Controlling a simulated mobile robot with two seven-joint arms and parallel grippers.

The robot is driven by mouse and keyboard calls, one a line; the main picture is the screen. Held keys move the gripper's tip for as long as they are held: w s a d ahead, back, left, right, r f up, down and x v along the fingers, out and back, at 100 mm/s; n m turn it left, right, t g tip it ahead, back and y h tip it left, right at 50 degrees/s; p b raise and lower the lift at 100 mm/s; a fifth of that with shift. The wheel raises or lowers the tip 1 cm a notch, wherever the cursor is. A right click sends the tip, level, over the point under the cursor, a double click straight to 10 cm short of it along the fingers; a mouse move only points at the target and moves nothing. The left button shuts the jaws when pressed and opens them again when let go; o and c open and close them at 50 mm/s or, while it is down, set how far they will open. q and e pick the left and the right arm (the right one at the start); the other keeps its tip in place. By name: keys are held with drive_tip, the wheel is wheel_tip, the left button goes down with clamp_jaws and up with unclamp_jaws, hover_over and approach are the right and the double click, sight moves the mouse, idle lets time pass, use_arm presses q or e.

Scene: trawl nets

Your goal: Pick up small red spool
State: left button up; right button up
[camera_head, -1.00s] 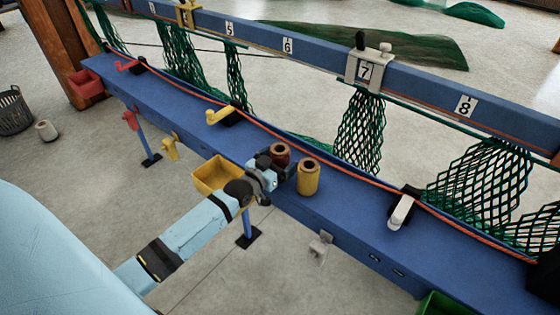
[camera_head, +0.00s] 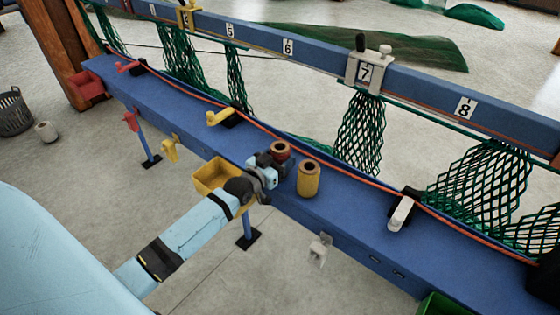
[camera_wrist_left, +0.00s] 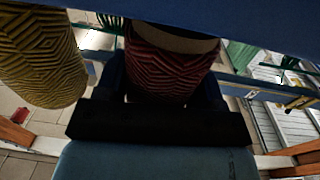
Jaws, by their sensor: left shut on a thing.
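The small red spool (camera_head: 280,151) is at my left gripper (camera_head: 274,163) above the blue bench, in the head view. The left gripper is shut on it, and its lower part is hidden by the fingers. In the left wrist view the red patterned spool (camera_wrist_left: 168,65) sits between the two dark fingers. A yellow spool (camera_head: 308,178) stands upright on the bench just right of the gripper; it also shows in the left wrist view (camera_wrist_left: 40,50). My right gripper is not in view.
The long blue bench (camera_head: 350,215) carries a yellow hook (camera_head: 220,116) and a white-handled clamp (camera_head: 401,212). A yellow bin (camera_head: 210,178) hangs at its front edge, close to my left arm. An orange rope (camera_head: 322,160) and green netting (camera_head: 360,132) run behind.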

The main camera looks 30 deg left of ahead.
use_arm(q)
wheel_tip(320, 180, up, 19)
drive_tip(key=shift+p, duration=0.45)
wheel_tip(320, 180, up, 5)
drive_tip(key=p, duration=0.5)
drive_tip(key=shift+f, duration=0.1)
idle(0.6)
